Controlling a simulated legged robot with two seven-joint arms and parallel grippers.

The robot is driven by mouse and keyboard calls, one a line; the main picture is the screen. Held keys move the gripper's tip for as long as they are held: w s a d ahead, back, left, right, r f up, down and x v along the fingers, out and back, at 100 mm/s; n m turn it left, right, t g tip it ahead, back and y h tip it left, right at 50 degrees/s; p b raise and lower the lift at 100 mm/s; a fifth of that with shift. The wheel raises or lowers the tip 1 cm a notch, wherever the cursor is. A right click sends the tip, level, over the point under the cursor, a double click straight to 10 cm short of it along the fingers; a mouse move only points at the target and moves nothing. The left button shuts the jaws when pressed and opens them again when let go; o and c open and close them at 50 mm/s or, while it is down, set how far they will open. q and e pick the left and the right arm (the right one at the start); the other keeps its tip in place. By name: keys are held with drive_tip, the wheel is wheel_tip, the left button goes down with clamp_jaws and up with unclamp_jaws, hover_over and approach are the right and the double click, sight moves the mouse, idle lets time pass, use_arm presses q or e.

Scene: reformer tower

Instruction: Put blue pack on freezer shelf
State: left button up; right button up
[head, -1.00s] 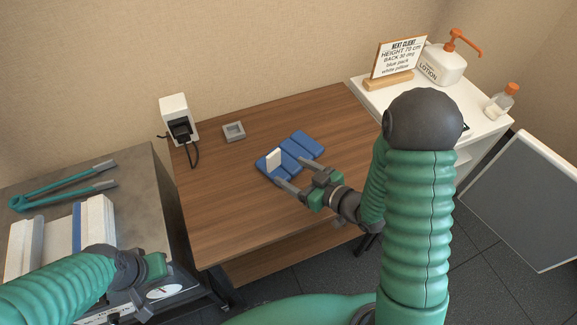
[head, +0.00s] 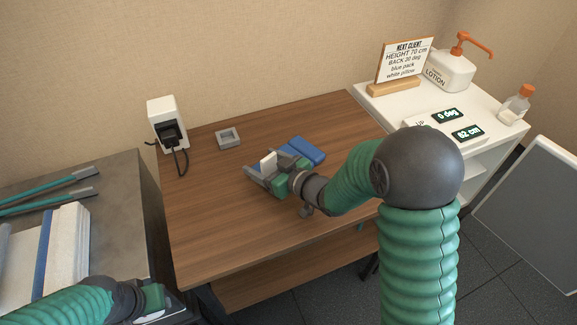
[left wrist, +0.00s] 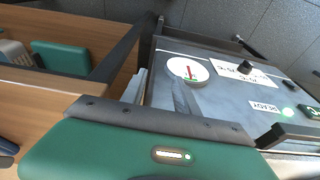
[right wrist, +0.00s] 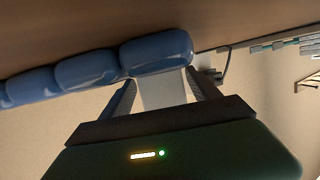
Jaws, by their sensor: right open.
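The blue pack (head: 306,149) lies on the brown table, partly covered by my right gripper. It is made of padded blue segments and has an upright white tab (head: 268,161). My right gripper (head: 262,172) is open at the pack's near end. In the right wrist view the white tab (right wrist: 164,90) stands between the two fingers, with blue segments (right wrist: 157,52) beyond; I cannot tell whether the fingers touch it. My left gripper (left wrist: 158,92) is open and empty beside a grey panel with a round gauge (left wrist: 188,70). I cannot identify a freezer shelf.
A grey-topped unit (head: 115,180) at left carries green tongs (head: 50,194) and white slabs with a blue strip (head: 44,250). A white stand (head: 480,135) at right holds a sign and lotion.

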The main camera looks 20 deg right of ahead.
drive_tip(key=shift+s+a, duration=0.1)
drive_tip(key=shift+a, duration=0.1)
drive_tip(key=shift+a+r, duration=0.1)
drive_tip(key=shift+c, duration=1.4)
clamp_jaws()
drive_tip(key=shift+r, duration=0.1)
